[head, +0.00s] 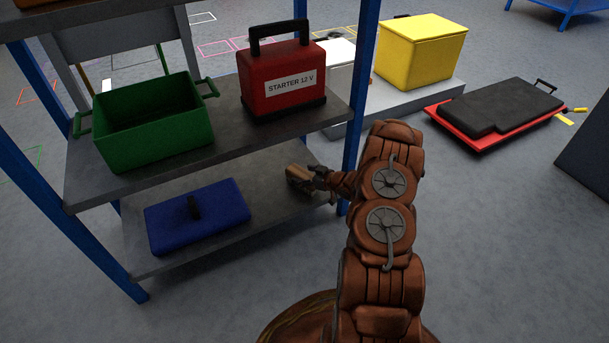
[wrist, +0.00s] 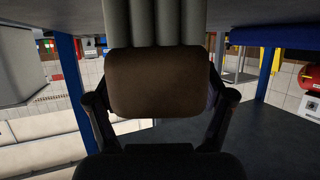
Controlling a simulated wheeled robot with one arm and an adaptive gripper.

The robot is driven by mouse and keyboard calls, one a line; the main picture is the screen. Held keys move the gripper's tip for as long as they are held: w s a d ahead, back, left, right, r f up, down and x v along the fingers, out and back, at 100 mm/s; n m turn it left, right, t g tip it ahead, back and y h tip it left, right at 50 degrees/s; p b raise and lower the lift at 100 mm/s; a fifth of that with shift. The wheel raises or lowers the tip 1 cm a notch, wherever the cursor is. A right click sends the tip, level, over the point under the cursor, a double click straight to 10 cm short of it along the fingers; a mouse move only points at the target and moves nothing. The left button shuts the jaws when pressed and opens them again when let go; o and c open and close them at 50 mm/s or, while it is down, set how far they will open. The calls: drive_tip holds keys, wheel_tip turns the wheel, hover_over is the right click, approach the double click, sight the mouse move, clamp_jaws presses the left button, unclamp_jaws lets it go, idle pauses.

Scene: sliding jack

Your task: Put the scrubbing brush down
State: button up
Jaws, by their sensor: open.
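The scrubbing brush (head: 297,174) is a small brown block at the right end of the lower shelf (head: 275,205). In the wrist view the brush (wrist: 157,82) shows its brown body, with thick grey bristles running to the top edge of the picture. My gripper (head: 314,178) reaches in from the right between the two shelves. Its jaws are open, with one finger on each side of the brush body. The bristle ends are cut off in the wrist view, so I cannot tell for sure whether they touch the shelf.
A blue case (head: 197,217) lies left on the lower shelf. A green bin (head: 153,125) and a red starter box (head: 282,80) stand on the upper shelf (head: 225,135), above my gripper. A blue post (head: 360,90) stands close by.

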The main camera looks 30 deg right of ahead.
drive_tip(key=shift+r, duration=0.15)
drive_tip(key=p+v, duration=0.4)
drive_tip(key=v, duration=0.8)
drive_tip(key=shift+p, duration=0.4)
drive_tip(key=shift+r, duration=0.1)
idle(0.3)
